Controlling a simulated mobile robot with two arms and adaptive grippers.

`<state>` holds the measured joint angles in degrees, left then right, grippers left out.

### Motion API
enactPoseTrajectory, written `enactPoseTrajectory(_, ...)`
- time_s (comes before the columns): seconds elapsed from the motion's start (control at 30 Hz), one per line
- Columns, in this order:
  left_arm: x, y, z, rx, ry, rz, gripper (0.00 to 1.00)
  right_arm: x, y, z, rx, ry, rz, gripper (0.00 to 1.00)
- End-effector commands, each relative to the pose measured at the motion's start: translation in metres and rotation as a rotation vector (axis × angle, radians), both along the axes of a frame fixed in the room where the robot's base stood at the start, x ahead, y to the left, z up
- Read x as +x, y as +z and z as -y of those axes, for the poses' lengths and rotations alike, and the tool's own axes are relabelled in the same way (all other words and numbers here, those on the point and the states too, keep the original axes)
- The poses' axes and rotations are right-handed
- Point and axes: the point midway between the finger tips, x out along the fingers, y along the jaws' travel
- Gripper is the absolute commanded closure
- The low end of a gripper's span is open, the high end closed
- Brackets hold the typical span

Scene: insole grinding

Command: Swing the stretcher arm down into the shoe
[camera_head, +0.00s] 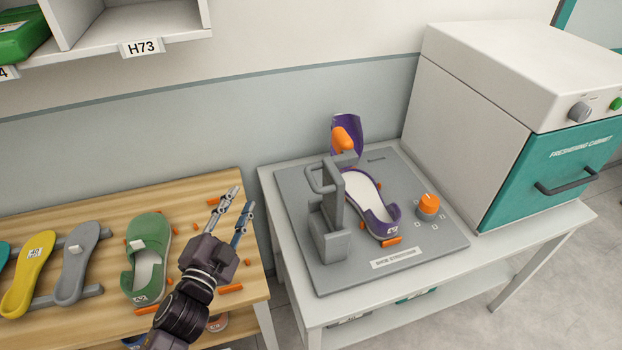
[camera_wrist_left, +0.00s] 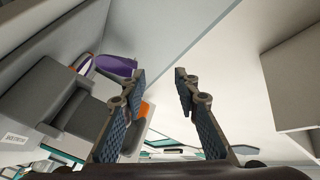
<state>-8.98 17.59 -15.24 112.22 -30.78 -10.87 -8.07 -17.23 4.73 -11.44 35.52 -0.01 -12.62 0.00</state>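The shoe stretcher, labelled in front, has a grey base plate (camera_head: 437,242) with an upright grey post (camera_head: 330,240). Its stretcher arm has a grey loop handle (camera_head: 320,178) and an orange form (camera_head: 343,139), which is raised at the back. The purple shoe (camera_head: 384,217) lies on the plate right of the post; a purple part (camera_head: 348,122) stands up behind the orange form. My left gripper (camera_head: 238,198) is open and empty, left of the stretcher and apart from it. It also shows open in the left wrist view (camera_wrist_left: 158,78). My right gripper is out of view.
An orange knob (camera_head: 428,206) sits on the plate's right. A freshening cabinet (camera_head: 550,170) stands at the right. The wooden table (camera_head: 205,192) at left holds a green shoe (camera_head: 149,245), grey and yellow soles and orange bits. A shelf (camera_head: 170,22) hangs above.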

Motion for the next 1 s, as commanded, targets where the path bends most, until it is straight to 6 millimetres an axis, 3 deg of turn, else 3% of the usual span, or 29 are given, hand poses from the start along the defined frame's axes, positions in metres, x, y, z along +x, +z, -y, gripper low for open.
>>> enactPoseTrajectory(0.1,0.008,0.023,0.036,0.136,-0.172,0.18,0.71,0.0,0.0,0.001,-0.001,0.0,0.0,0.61)
enactPoseTrajectory(0.3,-0.005,0.033,0.085,0.313,-0.428,0.384,0.71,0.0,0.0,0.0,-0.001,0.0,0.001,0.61)
enactPoseTrajectory(0.57,-0.014,0.032,0.107,0.383,-0.552,0.461,0.71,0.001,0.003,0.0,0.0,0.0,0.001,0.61)
enactPoseTrajectory(1.0,0.026,0.046,0.154,0.381,-0.55,0.462,0.71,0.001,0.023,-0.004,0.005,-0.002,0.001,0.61)
